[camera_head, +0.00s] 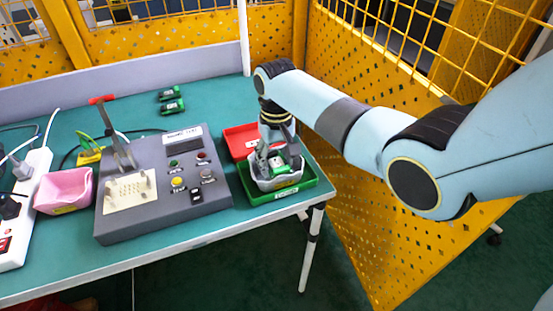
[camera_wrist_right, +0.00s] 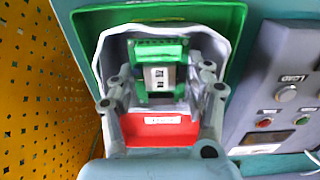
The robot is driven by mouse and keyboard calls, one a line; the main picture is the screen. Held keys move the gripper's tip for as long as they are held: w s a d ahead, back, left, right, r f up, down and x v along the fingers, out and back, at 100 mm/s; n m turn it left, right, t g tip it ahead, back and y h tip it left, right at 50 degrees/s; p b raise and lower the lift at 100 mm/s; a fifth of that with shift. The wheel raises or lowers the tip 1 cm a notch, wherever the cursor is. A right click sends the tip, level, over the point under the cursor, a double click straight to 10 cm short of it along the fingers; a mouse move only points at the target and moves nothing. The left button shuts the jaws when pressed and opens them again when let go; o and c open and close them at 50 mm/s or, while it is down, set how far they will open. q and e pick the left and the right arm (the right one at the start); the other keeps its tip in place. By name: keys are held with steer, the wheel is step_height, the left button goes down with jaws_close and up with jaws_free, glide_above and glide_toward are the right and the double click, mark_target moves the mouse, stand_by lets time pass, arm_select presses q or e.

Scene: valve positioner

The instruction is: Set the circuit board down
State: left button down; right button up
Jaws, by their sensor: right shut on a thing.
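The circuit board (camera_wrist_right: 160,75) is green with a pale part in its middle. My right gripper (camera_wrist_right: 162,88) is shut on it, with a finger at each side. In the head view the board (camera_head: 278,166) shows low between the fingers of the right gripper (camera_head: 276,157), at a pale grey container (camera_head: 264,185). That container stands in a green tray (camera_head: 310,182) at the table's right front corner. Whether the board touches the container's floor cannot be told. My left gripper is out of view.
A red tray (camera_head: 238,142) lies behind the green one. A grey test box (camera_head: 190,208) with buttons and a raised lever stands to the left. Two green boards (camera_head: 171,93) (camera_head: 172,107) lie at the back. A pink bin (camera_head: 64,190) and a power strip (camera_head: 22,220) are far left.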

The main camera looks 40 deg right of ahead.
mark_target(276, 162)
steer(key=shift+f, duration=0.6)
steer(key=o, duration=1.1)
steer(key=shift+o, duration=0.2)
steer(key=shift+r, duration=0.1)
steer(key=shift+r, duration=0.3)
step_height(276, 162, up, 12)
steer(key=p, duration=0.1)
steer(key=shift+r, duration=0.25)
